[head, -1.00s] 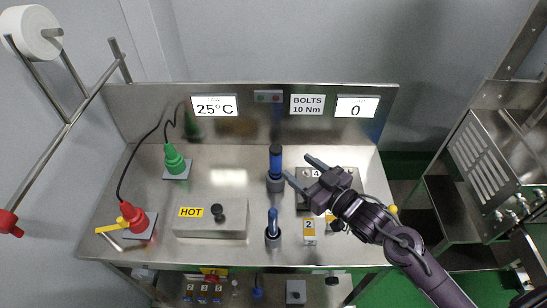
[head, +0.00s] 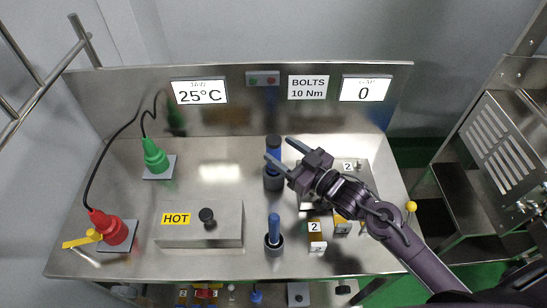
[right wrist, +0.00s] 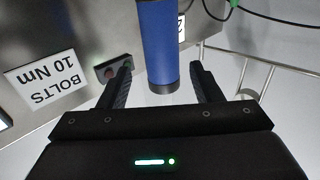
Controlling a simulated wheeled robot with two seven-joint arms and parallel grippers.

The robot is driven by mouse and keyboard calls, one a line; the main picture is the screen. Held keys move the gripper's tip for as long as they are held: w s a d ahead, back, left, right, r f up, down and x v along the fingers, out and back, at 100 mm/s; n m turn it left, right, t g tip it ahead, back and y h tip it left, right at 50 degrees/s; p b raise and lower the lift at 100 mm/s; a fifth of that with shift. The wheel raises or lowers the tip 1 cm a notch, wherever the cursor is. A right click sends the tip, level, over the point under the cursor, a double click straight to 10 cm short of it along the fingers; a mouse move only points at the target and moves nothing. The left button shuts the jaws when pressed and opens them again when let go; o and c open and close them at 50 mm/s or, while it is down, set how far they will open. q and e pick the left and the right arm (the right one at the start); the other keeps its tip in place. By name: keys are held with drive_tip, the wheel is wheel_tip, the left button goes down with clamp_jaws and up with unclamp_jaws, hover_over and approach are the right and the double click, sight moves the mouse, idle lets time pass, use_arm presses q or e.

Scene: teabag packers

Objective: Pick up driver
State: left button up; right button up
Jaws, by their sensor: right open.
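A blue driver with a dark top (head: 273,143) stands upright in a dark round holder (head: 273,183) at the back middle of the steel bench. A second, slimmer blue-handled tool (head: 274,225) stands in a dark holder nearer the front. My right gripper (head: 279,150) is open, its fingertips on either side of the back driver's handle. In the right wrist view the blue handle (right wrist: 158,45) shows between the two open fingers (right wrist: 161,72), with gaps on both sides. I cannot tell whether it is fully between them. My left gripper is not in view.
A steel box marked HOT (head: 200,232) with a black knob stands at front left. Green (head: 155,157) and red (head: 108,230) corded tools stand on the left. Small labelled boxes (head: 316,240) sit right of the front tool. The back panel (head: 235,125) rises behind.

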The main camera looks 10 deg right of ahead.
sight(269, 141)
drive_tip(key=p+x, duration=0.1)
drive_tip(key=x, duration=0.4)
drive_tip(key=shift+s+r+p, duration=0.15)
drive_tip(key=shift+r+p, duration=0.05)
drive_tip(key=shift+p, duration=0.1)
drive_tip(key=shift+a, duration=0.2)
drive_tip(key=shift+c, duration=0.5)
drive_tip(key=c, duration=1.1)
drive_tip(key=shift+o, duration=0.2)
drive_tip(key=shift+r, duration=0.1)
